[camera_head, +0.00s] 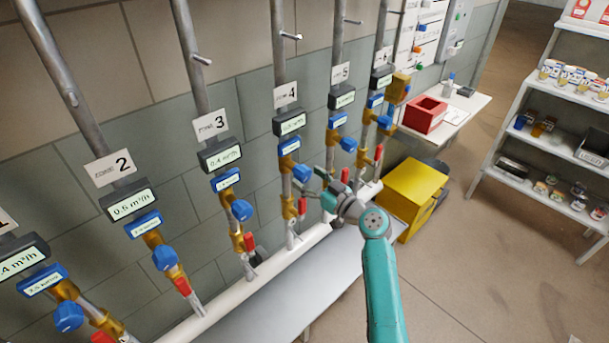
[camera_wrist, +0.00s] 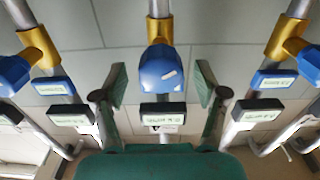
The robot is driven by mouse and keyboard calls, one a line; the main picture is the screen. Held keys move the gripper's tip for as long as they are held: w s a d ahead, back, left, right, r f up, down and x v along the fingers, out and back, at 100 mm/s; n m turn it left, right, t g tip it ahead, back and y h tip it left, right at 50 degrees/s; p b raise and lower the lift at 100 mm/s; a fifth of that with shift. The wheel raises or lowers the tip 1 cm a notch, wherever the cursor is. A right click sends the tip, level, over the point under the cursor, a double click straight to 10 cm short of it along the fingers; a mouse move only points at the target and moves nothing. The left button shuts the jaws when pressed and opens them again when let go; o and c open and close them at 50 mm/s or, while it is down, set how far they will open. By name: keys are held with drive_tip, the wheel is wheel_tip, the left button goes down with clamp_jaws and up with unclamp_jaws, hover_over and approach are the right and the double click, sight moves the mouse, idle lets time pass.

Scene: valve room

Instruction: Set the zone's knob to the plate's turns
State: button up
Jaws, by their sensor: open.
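Zone 4's blue knob (camera_head: 302,173) sits on a brass valve below its blue plate (camera_head: 290,146), grey display (camera_head: 290,123) and white "4" card (camera_head: 286,94). The plate's lettering is too small to read. My gripper (camera_head: 318,190) is at this valve, partly hidden by its own wrist in the head view. In the wrist view my open gripper (camera_wrist: 160,85) has one finger on each side of a blue knob (camera_wrist: 161,68) with pale marks. Gaps show between the knob and both fingers. The plate (camera_wrist: 162,97) and display (camera_wrist: 163,112) also lie between the fingers.
Neighbouring pipes carry similar blue knobs, zone 3 (camera_head: 241,210) and zone 5 (camera_head: 348,144), with red-handled valves (camera_head: 249,242) below. A white horizontal pipe (camera_head: 262,276) runs underneath. A yellow cabinet (camera_head: 414,190) and a shelf (camera_head: 556,140) stand right; floor between is clear.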

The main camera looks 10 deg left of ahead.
drive_tip(key=shift+x, duration=1.1)
drive_tip(key=c, duration=1.1)
drive_tip(key=shift+c, duration=0.2)
